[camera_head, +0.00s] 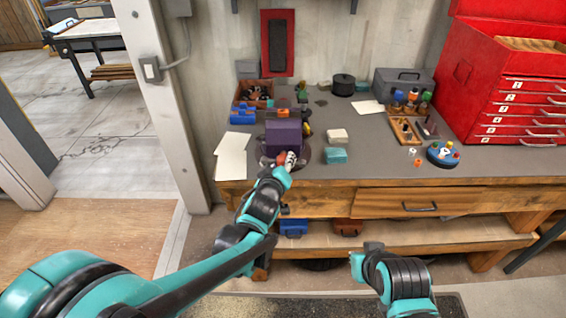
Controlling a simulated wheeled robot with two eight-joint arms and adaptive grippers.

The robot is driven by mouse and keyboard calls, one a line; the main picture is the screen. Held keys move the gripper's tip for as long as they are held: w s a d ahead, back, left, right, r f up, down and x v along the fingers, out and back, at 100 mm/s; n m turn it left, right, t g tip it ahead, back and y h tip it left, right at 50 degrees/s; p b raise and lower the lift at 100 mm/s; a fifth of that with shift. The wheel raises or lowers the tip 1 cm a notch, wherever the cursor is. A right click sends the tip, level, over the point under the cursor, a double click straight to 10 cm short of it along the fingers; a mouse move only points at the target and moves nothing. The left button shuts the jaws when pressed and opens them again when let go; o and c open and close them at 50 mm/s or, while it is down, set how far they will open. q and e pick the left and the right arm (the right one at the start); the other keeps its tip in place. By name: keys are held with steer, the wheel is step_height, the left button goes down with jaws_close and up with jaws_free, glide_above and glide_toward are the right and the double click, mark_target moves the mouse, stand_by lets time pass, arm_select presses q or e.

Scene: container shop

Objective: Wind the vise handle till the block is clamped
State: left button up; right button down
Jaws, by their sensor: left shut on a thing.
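A dark purple block-shaped body (284,136) stands at the vise's place near the front edge of the bench. I cannot separate the vise jaws from the block at this size. A dark round base (306,157) shows at its lower right. My left gripper (288,161) is at the front of the vise, low down, shut on what appears to be the vise handle. The gripper hides most of the handle. Whether the jaws touch the block cannot be seen. My right arm is at the lower right, below the bench front, and its fingers cannot be made out.
The grey-topped bench (375,160) has a wooden drawer front. White and teal blocks (337,145) lie right of the vise. Paper sheets (232,155) lie left. A blue round holder (443,154), a wooden tray (406,130) and a red tool chest (500,80) stand right.

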arm_select(q)
steer(key=shift+d+r+m+y+p, duration=0.1)
steer(key=shift+m+y+p, duration=0.45)
steer(key=shift+m, duration=0.65)
steer(key=shift+o, duration=0.5)
steer(key=shift+m+y, duration=0.35)
steer(key=shift+m, duration=0.05)
steer(key=shift+c, duration=0.2)
steer(key=o, duration=1.1)
steer(key=shift+s, duration=0.1)
steer(key=v, duration=1.1)
steer(key=shift+s, duration=0.35)
steer(key=shift+a+r, duration=0.15)
steer(key=shift+a, duration=0.05)
